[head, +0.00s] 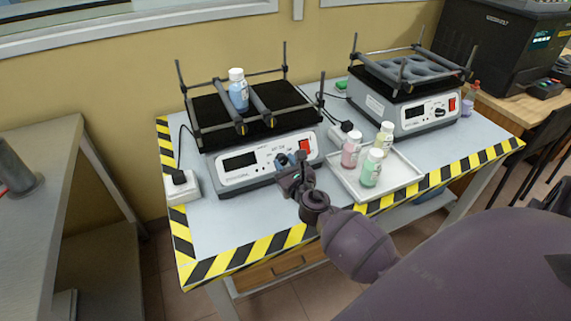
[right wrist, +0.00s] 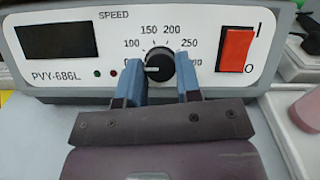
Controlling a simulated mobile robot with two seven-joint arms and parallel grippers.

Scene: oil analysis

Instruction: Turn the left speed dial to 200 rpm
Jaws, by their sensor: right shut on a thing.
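The left shaker (head: 250,125) stands on the striped table with a blue-filled bottle (head: 238,90) held between its bars. Its speed dial (right wrist: 159,64) is a black knob on the white front panel, with its white mark pointing left, a little below the 100 label. The 200 label (right wrist: 172,29) is at the upper right of the dial. My right gripper (head: 292,162) is at this panel; its blue fingers are on both sides of the dial in the right wrist view (right wrist: 159,82), shut on it. My left gripper is out of view.
The red power switch (right wrist: 236,50) sits just right of the dial; the display (right wrist: 57,41) is dark. A white tray (head: 400,185) with several bottles stands to the right. A second shaker (head: 405,100) is behind it. A power strip (head: 183,190) lies at the left.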

